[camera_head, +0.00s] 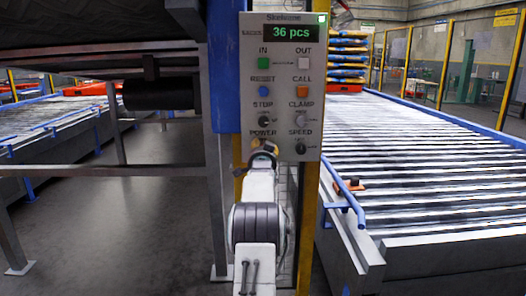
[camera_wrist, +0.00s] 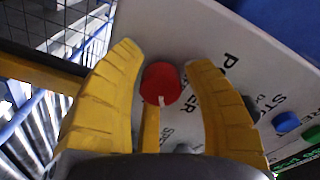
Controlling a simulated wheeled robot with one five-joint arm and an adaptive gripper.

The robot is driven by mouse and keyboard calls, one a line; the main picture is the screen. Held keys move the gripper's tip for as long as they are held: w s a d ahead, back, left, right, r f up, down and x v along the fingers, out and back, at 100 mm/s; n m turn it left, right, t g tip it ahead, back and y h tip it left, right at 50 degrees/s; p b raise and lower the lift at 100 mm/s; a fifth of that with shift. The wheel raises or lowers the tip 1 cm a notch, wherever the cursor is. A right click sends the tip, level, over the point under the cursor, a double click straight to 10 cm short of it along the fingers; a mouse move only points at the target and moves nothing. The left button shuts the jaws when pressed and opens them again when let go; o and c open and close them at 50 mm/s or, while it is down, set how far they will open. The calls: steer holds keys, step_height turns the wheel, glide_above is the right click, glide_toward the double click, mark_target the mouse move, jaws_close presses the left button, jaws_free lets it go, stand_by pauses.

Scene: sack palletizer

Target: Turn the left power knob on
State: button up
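The control panel (camera_head: 282,72) is grey-white with a green "36 pcs" display, several buttons and knobs. In the wrist view, a round red knob (camera_wrist: 161,82) with a white pointer mark sits beside the "POWER" label. The mark points toward the bottom of that picture. My gripper (camera_wrist: 166,60) has two yellow fingers, open, one on each side of the red knob. I cannot tell whether either finger touches it. In the head view, my gripper (camera_head: 262,152) is at the panel's lower left and hides the power knob below its label.
The SPEED knob (camera_head: 300,148) is right of my gripper, and the STOP knob (camera_head: 264,121) is above it. A blue post (camera_head: 223,75) stands left of the panel. A roller conveyor (camera_head: 420,160) with a blue side rail fills the right.

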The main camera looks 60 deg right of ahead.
steer(key=c, duration=0.8)
steer(key=shift+m, duration=0.4)
steer(key=shift+w+r+m+b, duration=0.1)
steer(key=shift+m+b, duration=0.25)
steer(key=shift+m, duration=2.35)
steer(key=shift+a, duration=0.1)
steer(key=o, duration=1.2)
